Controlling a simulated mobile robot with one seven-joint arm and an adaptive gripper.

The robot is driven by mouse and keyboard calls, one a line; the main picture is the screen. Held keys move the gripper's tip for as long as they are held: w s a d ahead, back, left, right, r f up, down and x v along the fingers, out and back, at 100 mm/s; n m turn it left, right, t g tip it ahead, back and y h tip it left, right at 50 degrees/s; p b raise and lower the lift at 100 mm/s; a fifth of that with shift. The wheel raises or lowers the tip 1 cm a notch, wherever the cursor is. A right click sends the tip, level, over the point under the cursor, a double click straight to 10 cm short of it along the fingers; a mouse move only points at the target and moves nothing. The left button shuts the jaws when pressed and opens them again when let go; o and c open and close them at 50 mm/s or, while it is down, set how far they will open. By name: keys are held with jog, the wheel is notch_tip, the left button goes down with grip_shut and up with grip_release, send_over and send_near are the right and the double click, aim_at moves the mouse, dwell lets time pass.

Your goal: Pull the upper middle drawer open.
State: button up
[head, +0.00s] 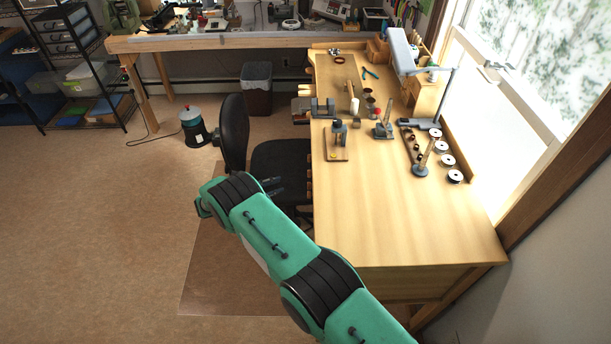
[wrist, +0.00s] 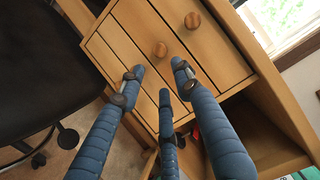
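In the wrist view, a light wooden drawer unit (wrist: 218,58) shows several tilted drawer fronts. One round wooden knob (wrist: 160,49) is just ahead of my fingertips, and a second knob (wrist: 193,20) is farther up. I cannot tell for sure which front is the upper middle drawer; the fronts I can see look shut. My gripper (wrist: 158,86) has three blue fingers, spread apart, with nothing between them; they are short of the nearer knob. In the head view my gripper (head: 272,186) is a small dark shape beside the desk's left edge, and the drawer fronts are mostly hidden.
A black chair (head: 235,133) stands close by my gripper; it also shows at left in the wrist view (wrist: 40,70). The wooden desk top (head: 420,225) carries tools, spools and a lamp (head: 403,52). The floor (head: 90,230) at left is clear.

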jog(key=shift+d, duration=0.1)
dwell(0.3)
jog(key=b+x, duration=0.1)
jog(key=x, duration=1.2)
jog(key=shift+d, duration=0.3)
jog(key=shift+w, duration=0.15)
grip_shut()
